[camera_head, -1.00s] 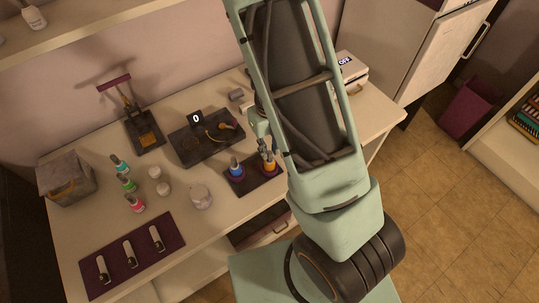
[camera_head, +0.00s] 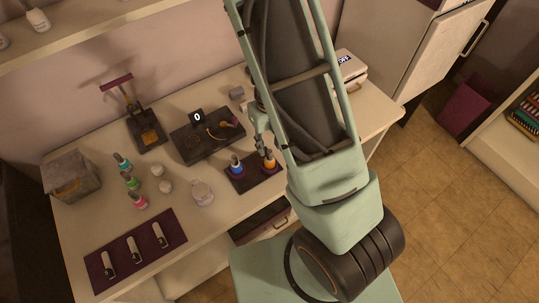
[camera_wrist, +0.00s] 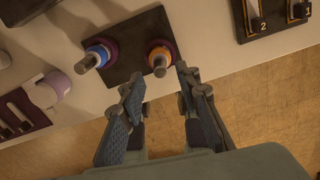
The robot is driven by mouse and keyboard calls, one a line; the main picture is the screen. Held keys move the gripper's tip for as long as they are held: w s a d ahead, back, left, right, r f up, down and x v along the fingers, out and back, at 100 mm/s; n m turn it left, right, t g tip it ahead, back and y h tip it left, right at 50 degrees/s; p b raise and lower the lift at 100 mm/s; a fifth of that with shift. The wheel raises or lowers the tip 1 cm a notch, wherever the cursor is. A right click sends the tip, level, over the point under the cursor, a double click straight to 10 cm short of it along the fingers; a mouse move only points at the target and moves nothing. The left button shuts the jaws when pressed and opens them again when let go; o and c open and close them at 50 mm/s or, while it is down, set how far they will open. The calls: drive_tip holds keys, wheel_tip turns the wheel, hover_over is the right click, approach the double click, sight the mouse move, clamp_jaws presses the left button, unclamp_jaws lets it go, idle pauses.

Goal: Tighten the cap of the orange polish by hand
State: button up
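The orange polish (camera_head: 269,163) stands upright with a grey cap on the dark tray (camera_head: 244,184), beside the blue polish (camera_head: 237,168). In the wrist view the orange polish (camera_wrist: 160,58) is seen from above, its cap in place. How tight the cap is cannot be told. My gripper (camera_wrist: 160,82) is open and empty. Its two fingers are apart, with the orange polish just beyond the gap between the fingertips. In the head view my gripper (camera_head: 262,128) is above and slightly behind the cap, partly hidden by my arm.
Pink (camera_head: 138,201), green (camera_head: 131,182) and teal (camera_head: 122,162) bottles stand at the left with small white jars. A round jar (camera_head: 202,193) is left of the tray. A purple mat (camera_head: 108,283) holds swatches in front.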

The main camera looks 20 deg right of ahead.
drive_tip(key=shift+c, duration=0.8)
